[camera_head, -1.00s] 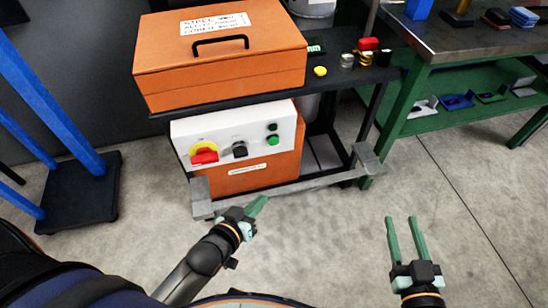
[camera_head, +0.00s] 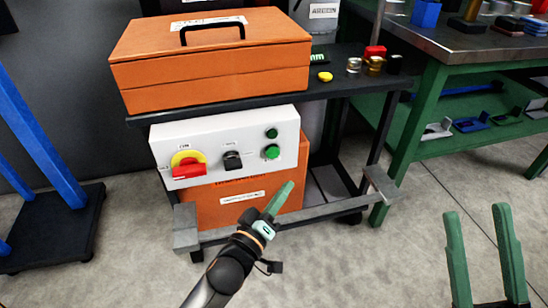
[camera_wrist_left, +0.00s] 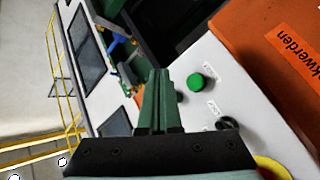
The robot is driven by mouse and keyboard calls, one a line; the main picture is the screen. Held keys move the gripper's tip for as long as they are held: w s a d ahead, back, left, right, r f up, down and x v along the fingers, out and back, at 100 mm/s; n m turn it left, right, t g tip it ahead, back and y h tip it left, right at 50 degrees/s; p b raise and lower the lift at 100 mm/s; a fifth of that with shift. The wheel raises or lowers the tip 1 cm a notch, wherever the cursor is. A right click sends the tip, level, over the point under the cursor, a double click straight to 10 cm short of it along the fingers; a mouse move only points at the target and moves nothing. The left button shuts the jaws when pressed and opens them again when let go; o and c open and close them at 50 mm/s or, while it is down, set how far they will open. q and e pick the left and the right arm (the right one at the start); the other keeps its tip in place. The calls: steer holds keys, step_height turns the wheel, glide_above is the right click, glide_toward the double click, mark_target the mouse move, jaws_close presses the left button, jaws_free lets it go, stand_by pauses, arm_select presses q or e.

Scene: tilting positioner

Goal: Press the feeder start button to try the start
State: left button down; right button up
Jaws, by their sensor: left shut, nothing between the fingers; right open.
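The white control panel (camera_head: 220,168) is on the front of an orange cabinet. It carries a bright green button (camera_head: 272,152) at its right, below a darker green round element (camera_head: 272,133). The green button also shows in the left wrist view (camera_wrist_left: 195,83), right of the fingers. My left gripper (camera_head: 288,187) is shut and empty, below the green button in the head view and apart from it. Its closed fingers show in the left wrist view (camera_wrist_left: 158,73). My right gripper (camera_head: 477,209) is open and empty at the lower right.
A red-yellow rotary switch (camera_head: 188,163) and a black selector (camera_head: 232,160) sit left of the button. An orange toolbox (camera_head: 210,65) rests on the shelf above. A grey bar (camera_head: 290,220) runs low in front. A green workbench (camera_head: 420,100) stands right.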

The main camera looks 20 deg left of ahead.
mark_target(273, 153)
arm_select(q)
steer(key=w+a, duration=0.5)
steer(key=w, duration=0.2)
steer(key=shift+w, duration=0.15)
stand_by(0.3)
stand_by(1.9)
steer(key=shift+w+a+f, duration=0.1)
steer(key=shift+w+a, duration=0.15)
steer(key=shift+w, duration=0.1)
